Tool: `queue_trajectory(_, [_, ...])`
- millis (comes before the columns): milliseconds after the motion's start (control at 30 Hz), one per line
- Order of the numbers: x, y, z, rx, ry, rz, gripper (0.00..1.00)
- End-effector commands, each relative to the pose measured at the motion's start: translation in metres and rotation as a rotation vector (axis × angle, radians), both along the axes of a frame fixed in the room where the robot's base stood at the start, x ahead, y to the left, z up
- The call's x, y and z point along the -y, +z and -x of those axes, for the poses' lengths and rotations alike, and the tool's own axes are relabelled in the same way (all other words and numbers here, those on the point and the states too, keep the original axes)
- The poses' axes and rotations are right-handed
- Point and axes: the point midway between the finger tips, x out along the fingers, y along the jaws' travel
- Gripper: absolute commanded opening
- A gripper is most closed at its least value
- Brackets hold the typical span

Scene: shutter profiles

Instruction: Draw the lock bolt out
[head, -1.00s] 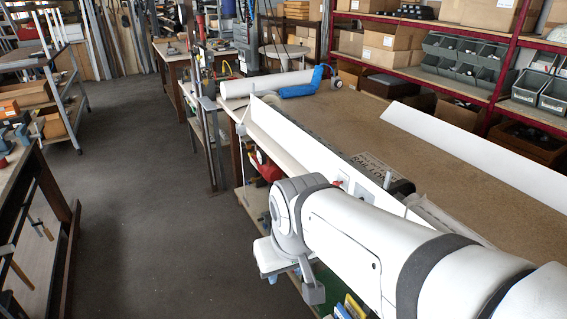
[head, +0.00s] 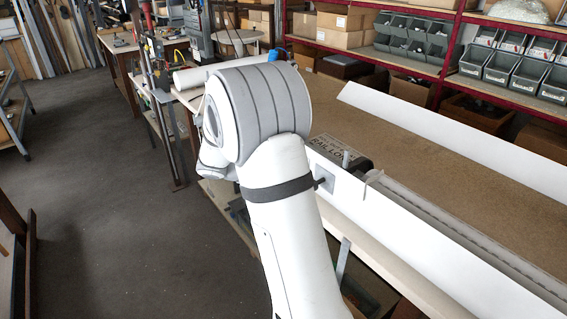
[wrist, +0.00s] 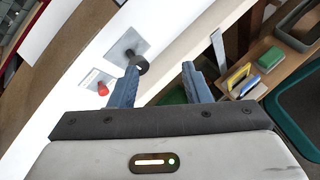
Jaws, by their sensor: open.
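A dark round knob (wrist: 140,64), which looks like the lock bolt's end, stands out from a square grey plate (wrist: 124,46) on a long white profile (wrist: 88,52). In the head view the dark bolt (head: 320,184) sticks out from its plate (head: 327,174) on the upright white face. My gripper (wrist: 158,66) is open, with two blue-grey fingers and nothing between them. The knob shows just past the left fingertip; I cannot tell whether they touch. My arm hides the gripper in the head view. A red button (wrist: 102,89) sits on a small white plate left of the fingers.
The profile lies along the front edge of a brown bench (head: 400,160). A lower shelf with green and yellow items (wrist: 250,75) shows at right in the wrist view. Open grey floor (head: 110,200) lies left of my arm.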

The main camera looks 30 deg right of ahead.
Motion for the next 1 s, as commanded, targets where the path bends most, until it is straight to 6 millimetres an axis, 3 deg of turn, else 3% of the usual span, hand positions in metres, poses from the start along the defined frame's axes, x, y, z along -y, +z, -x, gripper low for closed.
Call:
queue_trajectory(200, [0.035, -0.046, -0.076, -0.259, 0.205, 0.263, 0.43])
queue_trajectory(400, [0.045, -0.084, -0.125, -0.415, 0.35, 0.445, 0.43])
queue_trajectory(667, [0.051, -0.103, -0.147, -0.481, 0.418, 0.533, 0.43])
queue_trajectory(1000, [0.101, -0.102, -0.153, -0.482, 0.417, 0.533, 0.43])
